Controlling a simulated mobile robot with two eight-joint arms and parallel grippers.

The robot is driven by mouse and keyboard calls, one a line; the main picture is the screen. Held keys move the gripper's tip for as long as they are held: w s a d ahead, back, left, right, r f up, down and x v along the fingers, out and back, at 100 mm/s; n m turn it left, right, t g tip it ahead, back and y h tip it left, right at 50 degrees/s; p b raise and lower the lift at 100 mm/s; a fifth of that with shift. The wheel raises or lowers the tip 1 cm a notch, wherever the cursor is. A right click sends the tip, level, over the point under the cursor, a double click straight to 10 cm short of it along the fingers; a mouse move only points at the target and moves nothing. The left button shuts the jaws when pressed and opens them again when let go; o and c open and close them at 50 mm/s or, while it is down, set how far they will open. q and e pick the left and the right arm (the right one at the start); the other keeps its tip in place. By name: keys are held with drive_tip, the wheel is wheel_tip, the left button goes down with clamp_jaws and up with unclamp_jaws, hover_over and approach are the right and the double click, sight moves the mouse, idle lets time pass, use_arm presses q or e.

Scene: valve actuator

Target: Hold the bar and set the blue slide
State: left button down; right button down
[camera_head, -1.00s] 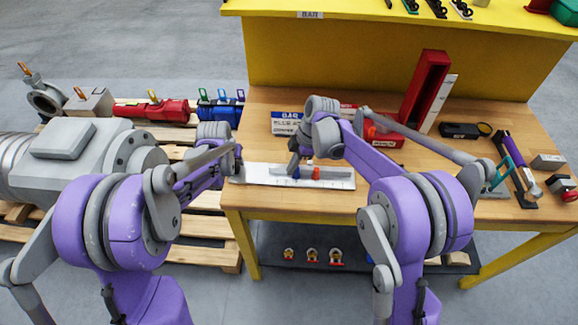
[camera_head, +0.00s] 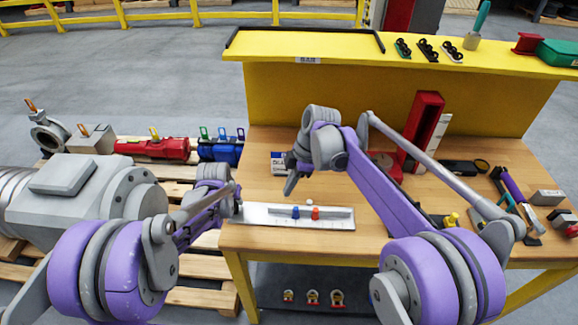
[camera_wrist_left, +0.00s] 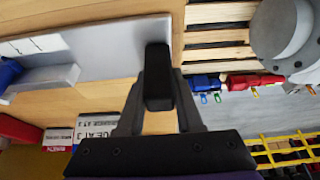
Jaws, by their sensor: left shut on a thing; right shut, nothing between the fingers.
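The pale bar (camera_head: 270,217), a long flat plate with a raised rail and scale marks, lies along the table's front edge. The blue slide (camera_head: 296,212) stands on it near the middle, just left of an orange-red slide (camera_head: 316,213). My left gripper (camera_head: 237,209) is shut on the bar's left end; its fingers (camera_wrist_left: 158,85) overlap the bar (camera_wrist_left: 110,50) in the left wrist view. The blue slide (camera_wrist_left: 10,72) shows at that view's left edge. My right gripper (camera_head: 290,186) is shut and empty, above and behind the bar, apart from the blue slide.
A blue-and-white label card (camera_head: 279,162) lies behind my right gripper. A tall red bin (camera_head: 424,125) stands at the back. Tools and small blocks (camera_head: 547,197) crowd the table's right side. Pallets with valves (camera_head: 155,146) stand to the left.

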use_arm(q)
drive_tip(key=shift+s+f, duration=0.15)
drive_tip(key=shift+f, duration=0.05)
drive_tip(key=shift+c, duration=2.4)
unclamp_jaws()
drive_tip(key=shift+r, duration=0.1)
drive_tip(key=shift+r, duration=0.1)
